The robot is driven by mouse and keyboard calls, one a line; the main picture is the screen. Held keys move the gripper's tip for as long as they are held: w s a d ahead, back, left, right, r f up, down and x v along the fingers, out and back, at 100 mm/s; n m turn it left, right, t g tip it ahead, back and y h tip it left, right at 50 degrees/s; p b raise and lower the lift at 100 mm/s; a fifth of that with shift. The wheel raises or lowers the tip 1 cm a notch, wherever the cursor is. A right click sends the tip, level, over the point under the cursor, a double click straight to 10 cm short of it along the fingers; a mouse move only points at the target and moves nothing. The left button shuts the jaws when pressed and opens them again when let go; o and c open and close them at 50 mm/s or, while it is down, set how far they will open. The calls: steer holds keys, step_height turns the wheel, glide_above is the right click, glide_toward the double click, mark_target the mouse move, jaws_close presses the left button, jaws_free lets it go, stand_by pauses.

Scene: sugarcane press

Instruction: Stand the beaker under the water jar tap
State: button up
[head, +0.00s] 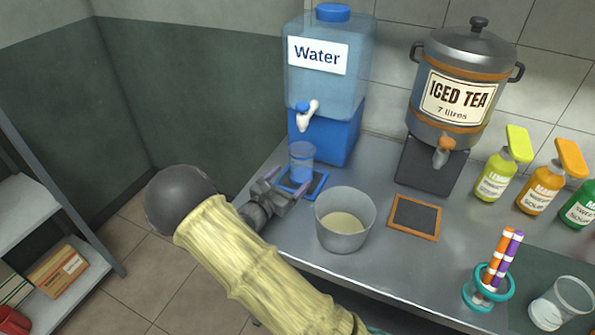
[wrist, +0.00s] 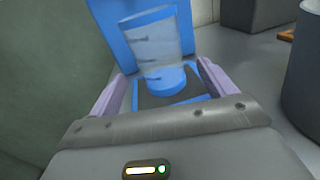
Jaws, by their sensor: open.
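The beaker (head: 302,160), clear with blue marks, stands upright on a blue-framed dark mat (head: 318,189) in front of the water jar's blue stand. The water jar (head: 329,85) has a white tap (head: 307,115) with a blue top; in the head view the beaker is just below this tap. My gripper (head: 285,183) is open, low over the near left edge of the mat. In the wrist view the beaker (wrist: 155,45) stands just beyond and between the open lilac fingers (wrist: 164,72). I see no clear contact between fingers and beaker.
A large grey tub (head: 344,222) with pale contents stands close to the right of my gripper. An iced tea urn (head: 462,85), an orange-framed mat (head: 415,217) and several bottles are farther right. A wall is at left.

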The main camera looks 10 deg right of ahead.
steer(key=v, duration=0.5)
steer(key=shift+s+a, duration=0.15)
steer(key=shift+a, duration=0.05)
